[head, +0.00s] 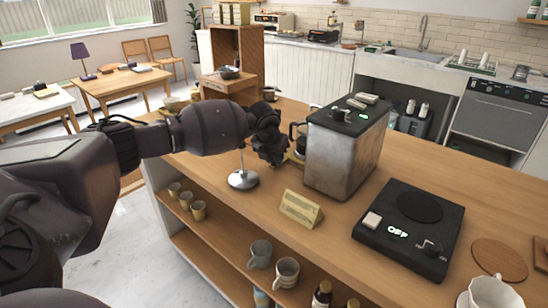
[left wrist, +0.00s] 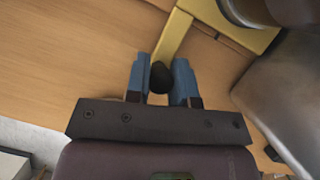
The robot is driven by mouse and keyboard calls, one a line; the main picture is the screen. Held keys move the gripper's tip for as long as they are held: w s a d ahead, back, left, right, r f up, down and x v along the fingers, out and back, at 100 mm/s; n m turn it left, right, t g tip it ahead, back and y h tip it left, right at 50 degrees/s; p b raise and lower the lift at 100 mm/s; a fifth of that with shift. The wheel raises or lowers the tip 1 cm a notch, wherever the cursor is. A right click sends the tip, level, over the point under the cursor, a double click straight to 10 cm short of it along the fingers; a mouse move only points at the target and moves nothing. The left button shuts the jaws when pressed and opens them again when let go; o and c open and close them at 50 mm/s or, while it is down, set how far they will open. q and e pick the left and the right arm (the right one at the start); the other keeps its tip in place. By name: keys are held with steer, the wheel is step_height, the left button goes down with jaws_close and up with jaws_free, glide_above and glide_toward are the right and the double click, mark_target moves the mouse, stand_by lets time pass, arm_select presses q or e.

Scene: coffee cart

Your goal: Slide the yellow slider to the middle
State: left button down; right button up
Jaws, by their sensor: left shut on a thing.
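The yellow slider (left wrist: 174,40) shows in the left wrist view as a narrow flat bar. It joins a wider yellow piece at the top right and has a black knob (left wrist: 160,79) at its lower end. My left gripper (left wrist: 160,72) has its blue fingers on both sides of this knob and is shut on it. In the head view my left gripper (head: 270,140) is beside the coffee machine (head: 340,155), on its left, and hides most of the slider. My right gripper is in neither view.
The machine's metal body stands close to my gripper on the right. A round metal stand (head: 243,180) is just in front. A small yellow sign (head: 301,208) and a black scale (head: 408,230) are nearer on the wooden counter. A wooden shelf box (head: 237,55) stands behind.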

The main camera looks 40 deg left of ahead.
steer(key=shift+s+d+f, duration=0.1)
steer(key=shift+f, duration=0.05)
arm_select(q)
steer(key=shift+a, duration=0.65)
steer(key=a+b, duration=0.1)
steer(key=a, duration=0.4)
steer(key=w+a+b, duration=0.1)
steer(key=a+b, duration=0.1)
steer(key=a, duration=0.3)
steer(key=a+b, duration=0.1)
steer(key=a, duration=0.4)
steer(key=shift+w+a+f, duration=0.15)
steer(key=shift+a+f, duration=0.1)
steer(key=shift+a, duration=0.05)
steer(key=shift+a+r+b, duration=0.15)
steer(key=shift+a+b, duration=0.2)
steer(key=shift+a, duration=0.1)
steer(key=shift+r, duration=0.1)
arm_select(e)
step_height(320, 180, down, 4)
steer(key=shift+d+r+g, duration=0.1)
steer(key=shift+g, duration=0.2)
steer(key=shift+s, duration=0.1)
